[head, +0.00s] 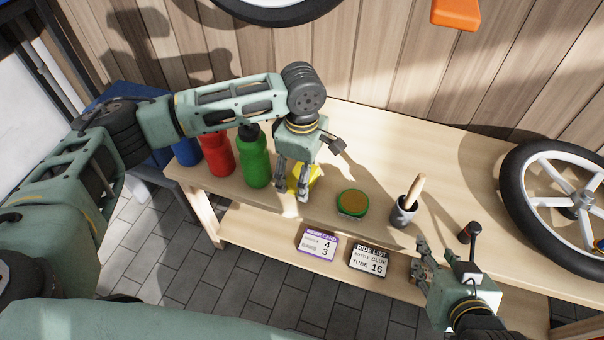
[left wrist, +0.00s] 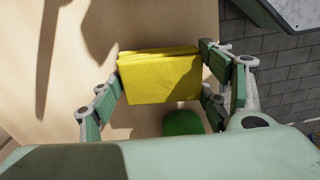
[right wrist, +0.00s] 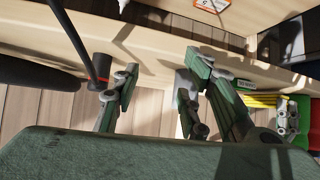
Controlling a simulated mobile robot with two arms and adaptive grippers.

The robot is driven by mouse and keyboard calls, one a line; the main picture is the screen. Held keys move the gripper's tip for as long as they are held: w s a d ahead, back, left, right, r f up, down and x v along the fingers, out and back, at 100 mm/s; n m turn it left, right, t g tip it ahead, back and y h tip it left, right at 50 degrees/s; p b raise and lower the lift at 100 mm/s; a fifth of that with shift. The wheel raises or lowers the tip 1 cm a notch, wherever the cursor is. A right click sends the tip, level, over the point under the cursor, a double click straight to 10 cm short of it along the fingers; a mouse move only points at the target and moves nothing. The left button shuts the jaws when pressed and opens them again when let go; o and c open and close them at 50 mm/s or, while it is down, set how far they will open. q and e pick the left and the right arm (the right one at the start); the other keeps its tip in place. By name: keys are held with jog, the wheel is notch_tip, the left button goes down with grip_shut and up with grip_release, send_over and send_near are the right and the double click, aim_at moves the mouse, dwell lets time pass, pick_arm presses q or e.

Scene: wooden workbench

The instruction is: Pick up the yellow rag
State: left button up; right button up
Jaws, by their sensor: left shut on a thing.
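The yellow rag (head: 313,174) is a folded, block-like cloth at the front of the workbench, partly hidden behind my left gripper (head: 291,192) in the head view. In the left wrist view the rag (left wrist: 160,77) lies between the two fingers, which press on its left and right ends. My left gripper is shut on it. I cannot tell whether the rag is clear of the bench top. My right gripper (head: 424,264) is open and empty, over the front edge at the right; its spread fingers also show in the right wrist view (right wrist: 160,78).
Green (head: 253,163), red (head: 217,154) and blue (head: 186,148) bottles stand left of the rag. A round green tin (head: 353,203) and a grey cup (head: 403,212) stand to its right. A wheel (head: 512,190) is at far right. Two cards (head: 317,244) are at the lower shelf.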

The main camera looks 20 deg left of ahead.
pick_arm(q)
notch_tip(320, 180, up, 2)
jog(key=shift+r+p, duration=0.25)
jog(key=shift+p, duration=0.25)
jog(key=s+d+r+p, duration=0.4)
jog(key=d+r, duration=0.3)
jog(key=d, duration=0.3)
jog(key=shift+s+d, duration=0.25)
jog(key=shift+s, duration=0.35)
pick_arm(e)
jog(key=s+d+f+g+h, duration=0.1)
jog(key=s+d+f+g, duration=0.1)
jog(key=s, duration=0.4)
jog(key=s+d+f+g, duration=0.2)
jog(key=s+f+g, duration=0.2)
jog(key=s+g, duration=0.1)
jog(key=shift+s+h, duration=0.4)
jog(key=shift+s, duration=0.05)
